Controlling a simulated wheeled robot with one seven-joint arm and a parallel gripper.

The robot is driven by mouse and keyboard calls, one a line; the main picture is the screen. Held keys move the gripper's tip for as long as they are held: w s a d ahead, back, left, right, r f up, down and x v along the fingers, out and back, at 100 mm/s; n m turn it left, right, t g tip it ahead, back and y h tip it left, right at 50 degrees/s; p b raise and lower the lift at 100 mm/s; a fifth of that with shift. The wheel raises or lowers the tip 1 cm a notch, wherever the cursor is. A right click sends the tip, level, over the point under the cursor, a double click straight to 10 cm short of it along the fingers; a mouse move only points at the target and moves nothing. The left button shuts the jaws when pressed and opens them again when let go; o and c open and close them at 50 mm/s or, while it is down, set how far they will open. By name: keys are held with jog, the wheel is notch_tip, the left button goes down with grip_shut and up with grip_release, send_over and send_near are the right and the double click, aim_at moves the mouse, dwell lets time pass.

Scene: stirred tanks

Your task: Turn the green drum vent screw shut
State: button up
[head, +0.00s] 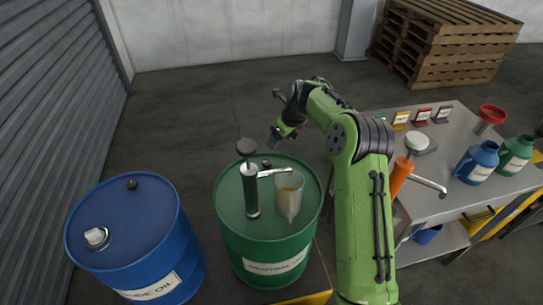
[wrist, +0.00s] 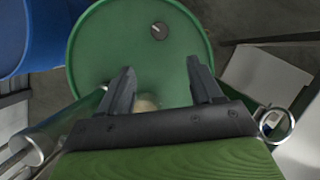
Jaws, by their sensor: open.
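The green drum (head: 230,215) stands upright in the middle of the head view, and its green lid (wrist: 105,45) shows in the wrist view. The vent screw (wrist: 159,31) is a small dark round knob with a pale mark, near the lid's edge. In the head view the dark vent screw (head: 266,164) shows behind the pump. My gripper (head: 277,134) is above and beyond the drum's far edge, apart from the screw. In the wrist view my gripper (wrist: 161,68) has its two dark fingers apart with nothing held between them; the screw lies beyond the fingertips.
A hand pump (head: 251,190) and a clear jug (head: 289,193) with amber liquid stand on the green drum's lid. A blue drum (head: 135,230) stands to the left. A steel bench (head: 450,150) with an orange pump and jugs is at right. Pallets (head: 445,45) stand behind.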

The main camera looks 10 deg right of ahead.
aim_at(267, 163)
jog(key=b+x, duration=0.3)
jog(key=x, duration=1.3)
jog(key=shift+s, duration=0.1)
jog(key=c, duration=1)
jog(key=shift+c, duration=0.2)
jog(key=shift+a+m, duration=0.1)
jog(key=shift+m, duration=0.2)
jog(key=shift+a+m+h+b, duration=0.15)
jog(key=shift+m+h, duration=0.4)
jog(key=shift+m, duration=0.8)
jog(key=shift+a+m+h+b, duration=0.1)
jog(key=shift+m+h+b, duration=0.3)
jog(key=shift+m, duration=0.95)
